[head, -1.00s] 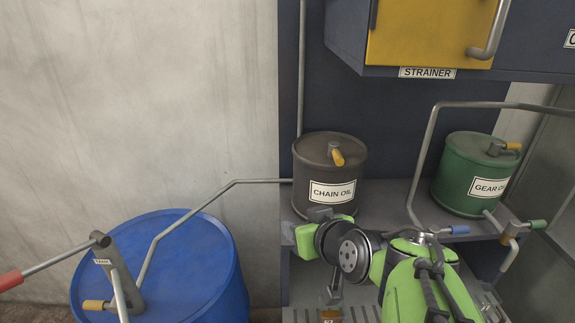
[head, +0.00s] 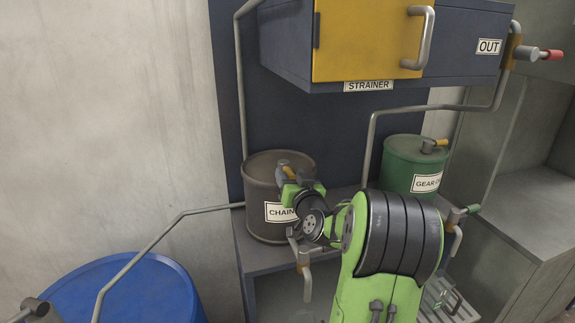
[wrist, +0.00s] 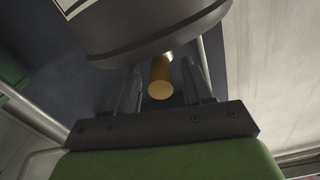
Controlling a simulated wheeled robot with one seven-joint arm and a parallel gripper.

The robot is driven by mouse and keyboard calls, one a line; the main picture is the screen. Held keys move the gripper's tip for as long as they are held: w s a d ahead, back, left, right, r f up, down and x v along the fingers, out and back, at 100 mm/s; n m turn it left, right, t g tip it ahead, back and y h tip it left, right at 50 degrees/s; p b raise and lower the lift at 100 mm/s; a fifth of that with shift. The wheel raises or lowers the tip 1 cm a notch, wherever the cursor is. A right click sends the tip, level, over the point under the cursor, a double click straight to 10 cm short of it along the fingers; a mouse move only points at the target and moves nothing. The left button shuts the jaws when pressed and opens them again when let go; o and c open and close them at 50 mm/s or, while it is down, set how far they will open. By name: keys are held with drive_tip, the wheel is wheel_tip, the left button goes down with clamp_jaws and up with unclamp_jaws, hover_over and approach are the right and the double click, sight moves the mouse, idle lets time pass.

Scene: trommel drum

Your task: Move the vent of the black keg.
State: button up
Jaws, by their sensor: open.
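The black keg (head: 262,228), labelled CHAIN OIL, stands on the shelf left of centre in the head view. Its vent (head: 288,171) is a grey hub with a short yellow lever on the lid. My gripper (head: 292,181) is at the keg's top front edge, beside the lever, and partly covers the label. In the wrist view the vent's yellow lever (wrist: 160,79) lies between the two open fingers, its round end facing the camera. I see a gap on each side of the lever. The dark keg (wrist: 145,25) fills the upper part of that view.
A green gear oil keg (head: 400,165) stands to the right on the shelf. A strainer box (head: 370,40) overhangs above. A tap (head: 304,262) hangs below the shelf's front. A blue drum (head: 125,290) and a thin pipe (head: 165,232) are at lower left.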

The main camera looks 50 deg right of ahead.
drive_tip(key=x, duration=0.2)
drive_tip(key=shift+w+d, duration=0.15)
drive_tip(key=shift+w, duration=0.25)
drive_tip(key=shift+s, duration=0.1)
clamp_jaws()
